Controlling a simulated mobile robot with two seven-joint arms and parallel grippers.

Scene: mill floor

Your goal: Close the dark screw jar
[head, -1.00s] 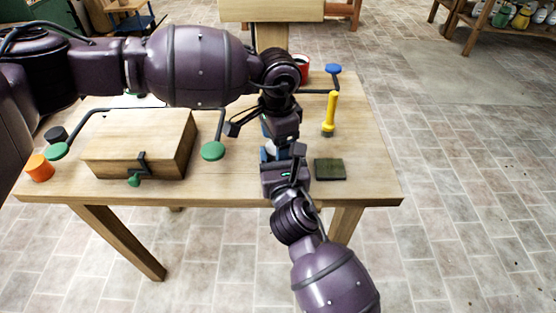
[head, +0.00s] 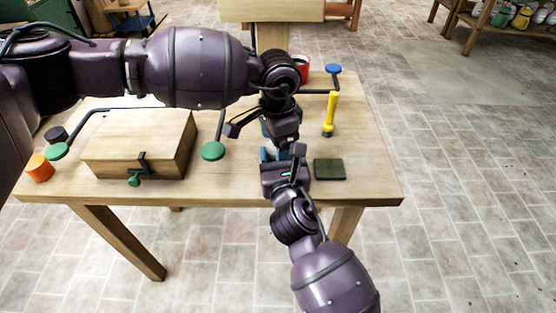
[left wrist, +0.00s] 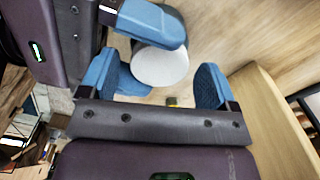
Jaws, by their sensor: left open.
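In the left wrist view a dark round jar (left wrist: 178,22) shows a pale round end (left wrist: 160,66) toward my left gripper; I cannot tell whether this end is a lid or the jar's mouth. My right gripper (left wrist: 142,48) holds the jar between its blue fingers. My left gripper (left wrist: 166,88) is open, its fingers spread either side of the pale end, apparently without gripping it.
The wooden table (head: 235,190) also carries a wooden box (head: 135,145) with a green-tipped crank, a black cylinder (head: 56,135), an orange cylinder (head: 39,168), a green knob (head: 213,151), a yellow-handled tool (head: 330,112), a dark pad (head: 329,169) and a blue knob (head: 333,69).

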